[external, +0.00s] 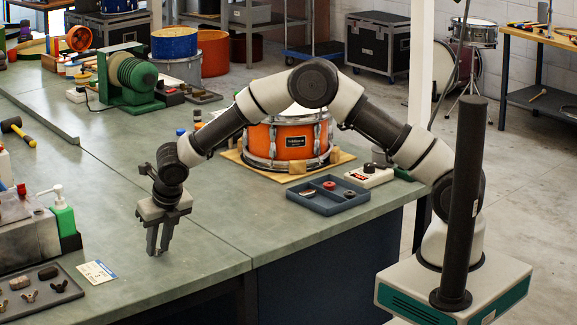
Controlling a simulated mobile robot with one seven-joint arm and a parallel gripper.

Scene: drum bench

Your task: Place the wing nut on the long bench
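My gripper (158,246) points straight down low over the green-grey bench top (215,240), near its front edge. Its two fingers are close together with a narrow gap. Whether anything small is between the fingertips is too small to tell, and I cannot tell if they touch the bench. Small winged pieces that look like wing nuts (30,296) lie in a dark flat tray (45,306) at the lower left, with darker rounded pieces behind them. The tray is cut off by the picture edge. My gripper is right of and beyond this tray.
An orange snare drum (288,142) stands on a wooden board, with a blue-grey parts tray (327,205) in front. A green pump bottle (63,215) and a paper card (96,272) are at the left. A green machine (128,80) stands farther back. The bench around my gripper is clear.

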